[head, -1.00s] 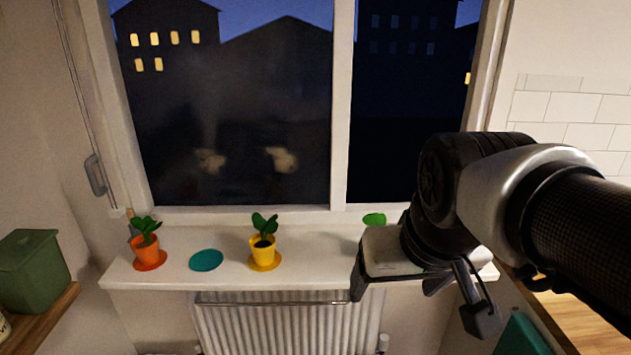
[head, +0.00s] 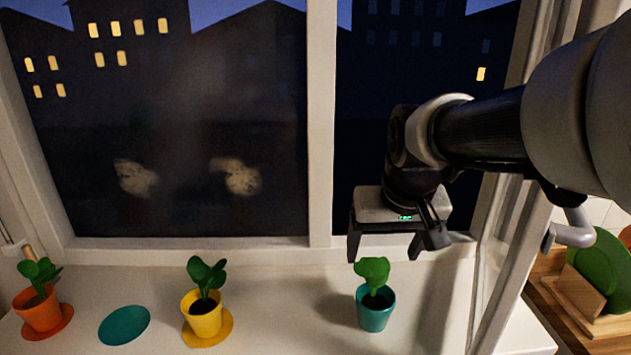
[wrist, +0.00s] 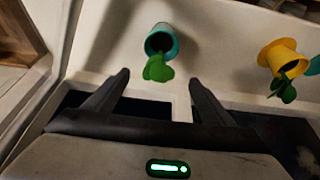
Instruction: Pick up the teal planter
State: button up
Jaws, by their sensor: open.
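The teal planter (head: 376,310) stands upright on the windowsill, right of the yellow planter, with a green leafy plant (head: 372,270) in it. It has no saucer under it that I can see. In the wrist view the teal planter (wrist: 162,40) lies ahead of the fingers, near the middle, with its leaves pointing towards me. My gripper (head: 399,250) is open and empty, above and slightly behind the planter in the head view, and apart from it. In the wrist view my fingers (wrist: 158,82) are spread to either side of the leaves.
A yellow planter (head: 203,312) on a yellow saucer and an orange planter (head: 40,308) on an orange saucer stand to the left. An empty teal saucer (head: 124,325) lies between them. The window frame (head: 500,210) rises close on the right. The sill between the yellow and teal planters is clear.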

aim_at(374, 278)
jog(key=x, duration=0.3)
jog(key=b+x, duration=0.1)
jog(key=x, duration=0.7)
jog(key=shift+s+f+b, duration=0.15)
jog(key=shift+s+b, duration=0.1)
jog(key=shift+b, duration=0.15)
jog(key=b+x, duration=0.1)
jog(key=x, duration=0.4)
jog(key=shift+w+d+f, duration=0.1)
jog(key=shift+w+f, duration=0.15)
jog(key=c, duration=1.2)
jog(key=shift+c, duration=1.3)
jog(key=shift+r, duration=0.2)
